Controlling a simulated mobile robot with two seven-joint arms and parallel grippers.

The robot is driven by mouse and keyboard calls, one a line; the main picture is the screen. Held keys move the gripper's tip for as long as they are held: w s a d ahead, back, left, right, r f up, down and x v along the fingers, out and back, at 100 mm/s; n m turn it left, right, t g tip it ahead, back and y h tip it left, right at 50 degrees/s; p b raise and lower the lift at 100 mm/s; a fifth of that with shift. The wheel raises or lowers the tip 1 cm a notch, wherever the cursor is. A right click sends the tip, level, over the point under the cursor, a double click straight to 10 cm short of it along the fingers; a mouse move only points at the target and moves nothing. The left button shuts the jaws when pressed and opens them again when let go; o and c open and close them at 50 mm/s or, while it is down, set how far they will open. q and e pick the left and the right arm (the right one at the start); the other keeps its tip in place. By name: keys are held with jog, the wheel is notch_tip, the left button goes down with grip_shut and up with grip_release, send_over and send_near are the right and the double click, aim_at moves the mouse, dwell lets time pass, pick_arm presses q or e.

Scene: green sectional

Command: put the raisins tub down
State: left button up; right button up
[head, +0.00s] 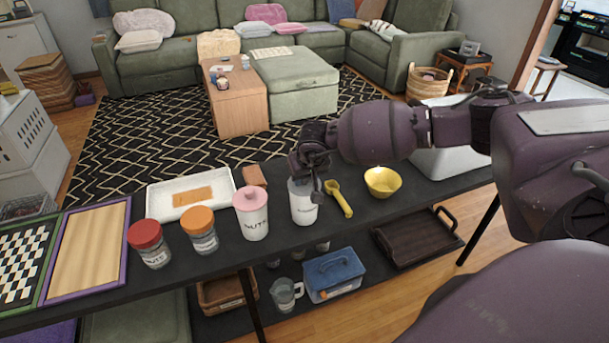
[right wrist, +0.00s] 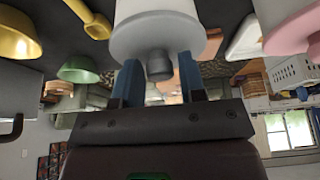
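The raisins tub (head: 303,207) is a white cylinder with faint dark lettering too small to read surely. It stands upright on the dark table, just right of the pink-lidded nuts tub (head: 254,222). In the right wrist view the white tub (right wrist: 158,38) appears upside down with its grey knob between my fingers. My right gripper (head: 312,172) is above the tub's top and hides its lid in the head view. Its blue fingers (right wrist: 160,82) stand on either side of the knob with a visible gap on both sides. My left gripper is not in view.
A yellow scoop (head: 340,200) and yellow bowl (head: 383,182) are close on the right. A red-lidded jar (head: 149,245), orange-lidded jar (head: 200,231), white tray (head: 165,200) and brown block (head: 254,176) are left. The table's front edge (head: 330,234) is close to the tub.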

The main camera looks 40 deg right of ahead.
jog(key=shift+o, duration=0.9)
